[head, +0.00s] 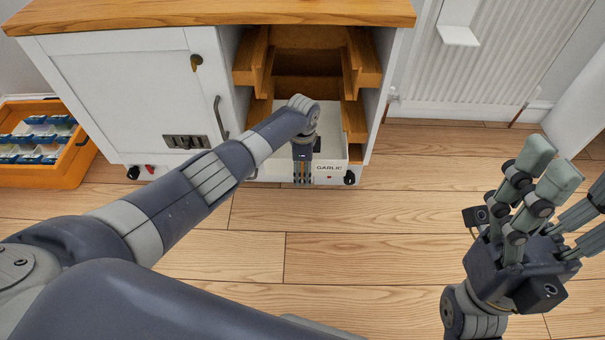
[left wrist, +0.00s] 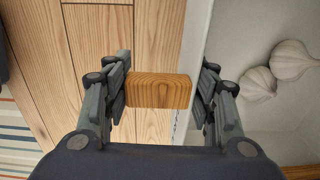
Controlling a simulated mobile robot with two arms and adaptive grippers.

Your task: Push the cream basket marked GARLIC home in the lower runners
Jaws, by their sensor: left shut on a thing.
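The cream basket marked GARLIC (head: 330,166) sits low in the cabinet's open bay, its front face near the bay's front edge. Pale garlic bulbs (left wrist: 290,60) lie in it in the left wrist view. My left gripper (head: 302,174) is at the basket's front, left of the label. In the left wrist view it is shut on the basket's wooden handle (left wrist: 160,90), with fingers on both sides of the handle and front wall. The lower runners (head: 354,118) show partly; my arm and the basket hide the rest. My right gripper (head: 560,182) is open and empty, away to the right.
The white cabinet (head: 135,90) has a wooden top (head: 215,14) and upper runners (head: 365,65) above the basket. An orange crate (head: 68,172) with blue-and-white packs stands at left. A radiator (head: 490,60) is at right. The floor in front is clear.

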